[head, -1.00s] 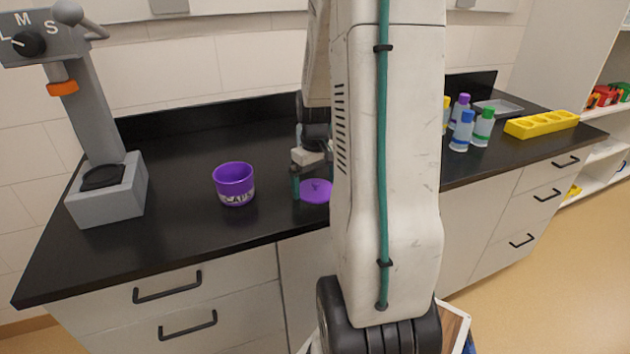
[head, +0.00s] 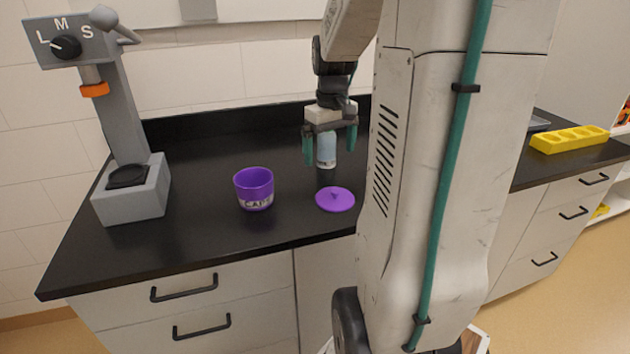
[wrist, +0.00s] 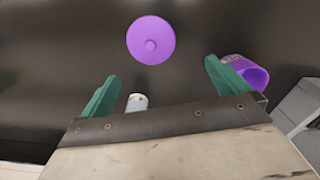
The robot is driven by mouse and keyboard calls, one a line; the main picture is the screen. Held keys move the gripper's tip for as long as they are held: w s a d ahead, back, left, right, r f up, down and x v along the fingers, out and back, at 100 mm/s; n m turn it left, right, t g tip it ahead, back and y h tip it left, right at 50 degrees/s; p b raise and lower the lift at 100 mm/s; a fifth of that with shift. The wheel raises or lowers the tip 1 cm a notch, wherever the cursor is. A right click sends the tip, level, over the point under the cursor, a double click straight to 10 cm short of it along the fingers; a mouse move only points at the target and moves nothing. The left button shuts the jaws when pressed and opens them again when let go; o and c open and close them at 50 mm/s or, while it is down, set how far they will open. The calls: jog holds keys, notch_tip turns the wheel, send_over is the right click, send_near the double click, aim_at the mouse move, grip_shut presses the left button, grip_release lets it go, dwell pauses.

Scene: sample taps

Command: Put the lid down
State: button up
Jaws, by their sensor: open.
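The purple lid (head: 335,199) lies flat on the black counter, its small knob facing up. It also shows in the wrist view (wrist: 151,40), ahead of the fingertips and apart from them. My gripper (head: 330,147) is open and empty, raised above the counter behind the lid. Its two green fingers show in the wrist view (wrist: 160,85) with a clear gap between them. The purple cup labelled CAPS (head: 254,189) stands upright and open to the left of the lid; the wrist view shows part of it (wrist: 254,75) behind a finger.
A pale bottle (head: 326,150) stands on the counter behind the lid, below my gripper. A grey device with an L, M, S dial (head: 130,192) stands at the left. A yellow rack (head: 570,139) is at the far right. My arm hides part of the counter.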

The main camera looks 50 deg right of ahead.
jog(key=s+a+r+n, duration=0.1)
jog(key=a+r, duration=0.1)
jog(key=a, duration=0.6)
jog(key=s+a+r+n, duration=0.1)
jog(key=a+r, duration=0.1)
jog(key=a, duration=0.5)
jog(key=s+a+n+t, duration=0.1)
jog(key=s+a, duration=1)
jog(key=a, duration=0.2)
jog(key=shift+a+f, duration=0.2)
jog(key=shift+a, duration=0.05)
jog(key=shift+s, duration=0.1)
